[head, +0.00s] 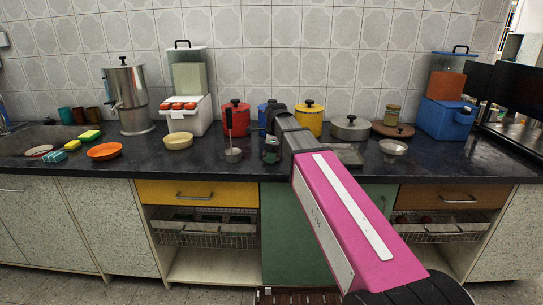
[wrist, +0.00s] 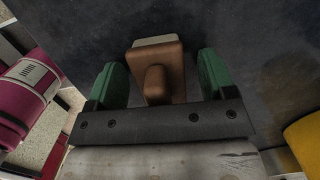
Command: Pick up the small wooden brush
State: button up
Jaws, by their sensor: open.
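The small wooden brush (wrist: 158,78) lies on the dark countertop in the wrist view, with a brown body, a rounded knob toward me and a pale strip at its far edge. My gripper (wrist: 160,66) is open, with one green finger on each side of the brush. A gap shows between each finger and the brush, so they seem apart from it. In the head view my gripper (head: 271,150) is low over the counter at the middle. I cannot make out the brush in the head view; my arm and gripper cover that area.
A metal ladle (head: 233,154) is left of my gripper, with a cream bowl (head: 178,141) beyond it. Red (head: 235,119) and yellow (head: 309,119) canisters stand behind. The counter's front edge is near.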

jog(key=c, duration=1.1)
jog(key=shift+r, duration=0.1)
notch_tip(320, 180, up, 10)
jog(key=shift+f, duration=0.1)
